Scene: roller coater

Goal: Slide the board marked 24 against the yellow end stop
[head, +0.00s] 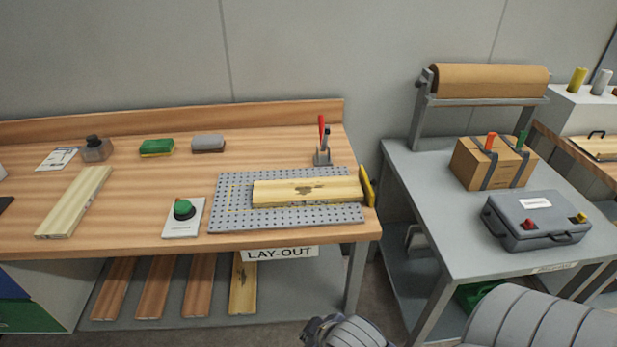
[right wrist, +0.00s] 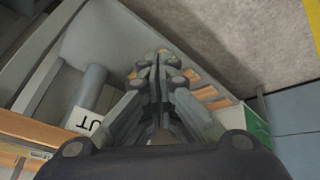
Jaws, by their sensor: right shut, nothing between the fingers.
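A pale board (head: 300,192) with a dark knot lies flat on the grey perforated plate (head: 225,213) of the workbench; I cannot read a number on it. The yellow end stop (head: 367,187) stands at the plate's right edge. The board's right end is close to the stop; I cannot tell whether they touch. My right gripper (head: 322,330) is low in front of the bench, apart from the board. In the right wrist view its fingers (right wrist: 158,68) are together and empty. My left gripper is not in view.
Another pale board (head: 75,202) lies at the bench's left. Several boards (head: 155,288) lie on the lower shelf. A grey table (head: 430,220) with a case stands at right.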

